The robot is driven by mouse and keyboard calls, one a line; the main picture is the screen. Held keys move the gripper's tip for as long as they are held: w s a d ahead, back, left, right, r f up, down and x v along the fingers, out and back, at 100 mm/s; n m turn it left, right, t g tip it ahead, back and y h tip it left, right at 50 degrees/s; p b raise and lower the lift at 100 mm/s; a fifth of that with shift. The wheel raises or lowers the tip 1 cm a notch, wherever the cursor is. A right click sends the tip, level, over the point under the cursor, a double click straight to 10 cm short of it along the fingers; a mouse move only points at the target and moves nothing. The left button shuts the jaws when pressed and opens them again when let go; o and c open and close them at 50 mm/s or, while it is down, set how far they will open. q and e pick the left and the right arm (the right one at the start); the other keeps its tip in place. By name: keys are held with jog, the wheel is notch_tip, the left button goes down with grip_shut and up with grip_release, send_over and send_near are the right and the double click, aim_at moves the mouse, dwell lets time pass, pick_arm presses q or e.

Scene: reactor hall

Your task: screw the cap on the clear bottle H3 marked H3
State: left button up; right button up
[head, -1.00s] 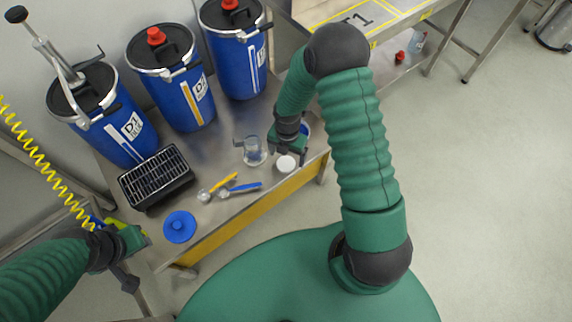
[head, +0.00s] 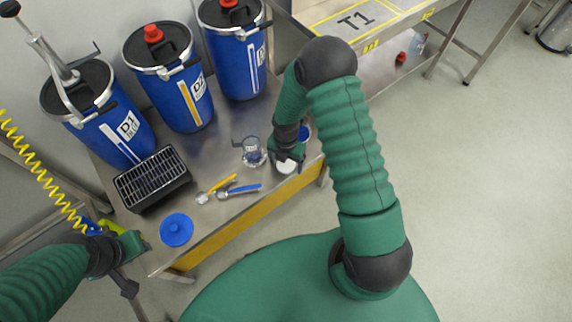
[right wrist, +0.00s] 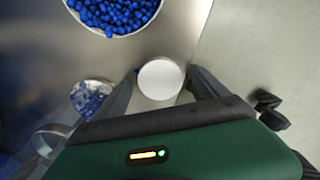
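A round white cap-like disc (head: 286,167) is near the front edge of the steel bench; it also shows in the right wrist view (right wrist: 160,79). I cannot tell whether it is a loose cap or sits on a bottle, and no H3 mark is readable. My right gripper (head: 288,160) is over it, open, with one finger on each side; firm contact does not show. A clear bottle (head: 419,42) and a red cap (head: 400,58) are on the shelf under the T1 table. My left gripper (head: 134,262) is at the lower left, its finger opening unclear.
On the bench (head: 222,150) are a clear jug (head: 252,152), a bowl of blue pellets (right wrist: 112,22), a black rack (head: 152,178), a blue lid (head: 176,230), and yellow and blue tools (head: 240,190). Blue drums (head: 170,78) stand behind. A yellow coiled hose (head: 40,168) hangs left.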

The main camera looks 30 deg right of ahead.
jog(key=c, duration=1.3)
jog(key=shift+o, duration=0.2)
jog(key=shift+r+p, duration=0.35)
jog(key=shift+r, duration=0.2)
jog(key=r, duration=0.1)
jog(key=r+p, duration=0.1)
jog(key=r, duration=0.1)
jog(key=shift+s+a+p, duration=0.1)
jog(key=shift+s+p, duration=0.15)
jog(key=shift+p, duration=0.15)
jog(key=s+a+p, duration=0.1)
jog(key=s+a, duration=0.1)
jog(key=s, duration=0.5)
jog(key=s+a+r+p, duration=0.1)
jog(key=s+a, duration=0.1)
jog(key=s, duration=0.6)
